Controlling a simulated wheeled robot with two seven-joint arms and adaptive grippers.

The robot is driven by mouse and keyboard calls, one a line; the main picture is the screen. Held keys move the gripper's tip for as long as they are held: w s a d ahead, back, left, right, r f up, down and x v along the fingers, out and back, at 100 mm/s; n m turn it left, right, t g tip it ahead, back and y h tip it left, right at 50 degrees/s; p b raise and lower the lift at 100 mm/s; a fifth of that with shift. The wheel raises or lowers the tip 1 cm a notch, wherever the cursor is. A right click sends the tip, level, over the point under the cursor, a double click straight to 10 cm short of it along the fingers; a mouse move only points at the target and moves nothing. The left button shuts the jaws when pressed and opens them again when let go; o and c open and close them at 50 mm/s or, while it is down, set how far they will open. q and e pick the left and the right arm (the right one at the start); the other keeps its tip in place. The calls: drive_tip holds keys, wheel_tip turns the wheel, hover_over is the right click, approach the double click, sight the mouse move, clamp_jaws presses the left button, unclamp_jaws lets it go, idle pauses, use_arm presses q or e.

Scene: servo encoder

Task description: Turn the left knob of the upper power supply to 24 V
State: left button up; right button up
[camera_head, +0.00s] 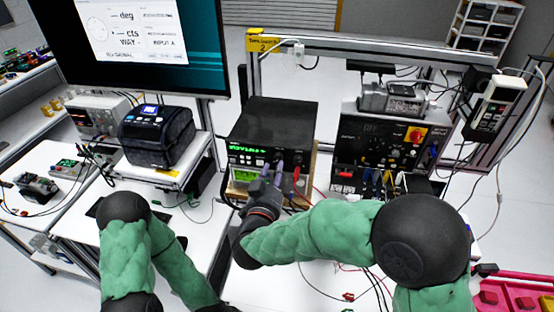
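The upper power supply (276,118) is a black box with a lit green display (247,149) on its front. A second unit with a green display (244,175) sits under it. My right gripper (270,176) is in front of these stacked units, its fingers pointing at the lower right part of their fronts. The knobs are too small and too covered by the gripper to make out. I cannot tell whether the fingers touch a knob or how far apart they are. My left arm is at the lower left; its gripper is not visible.
Red plugs and cables (296,174) hang right of my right gripper. A black panel with a red knob (414,135) stands further right. A black label printer (156,136) is on the left, below a large monitor (135,40). Loose cables lie on the white bench.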

sight(278, 159)
drive_tip(key=shift+w+d+p, duration=0.15)
drive_tip(key=shift+w+d, duration=0.1)
drive_tip(key=shift+w, duration=0.85)
drive_tip(key=shift+w+d+p, duration=0.15)
drive_tip(key=shift+w+d, duration=0.05)
drive_tip(key=shift+w, duration=0.85)
clamp_jaws()
